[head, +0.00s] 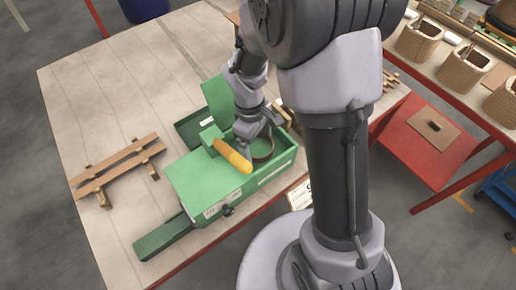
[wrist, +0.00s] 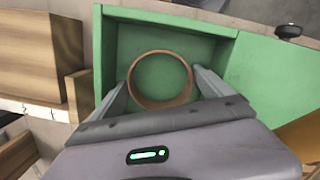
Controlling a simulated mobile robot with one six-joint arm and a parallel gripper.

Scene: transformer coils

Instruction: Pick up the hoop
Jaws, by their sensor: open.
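The hoop (wrist: 134,93) is a thin brown ring. It lies in an open compartment of a green box (wrist: 252,45). In the head view the hoop (head: 263,158) shows partly, beside my gripper, which hides some of it. My gripper (wrist: 158,84) is open, with one finger on each side of the hoop in the wrist view. I cannot tell whether the fingers touch it. The green box (head: 205,182) stands on the wooden table in the head view.
A yellow-orange cylinder (head: 233,156) lies on the box beside the compartment. A wooden rack (head: 117,169) stands at the left on the table (head: 75,80). Wooden blocks (wrist: 38,58) sit close beside the box. Woven coils (head: 465,70) stand on another table at the right.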

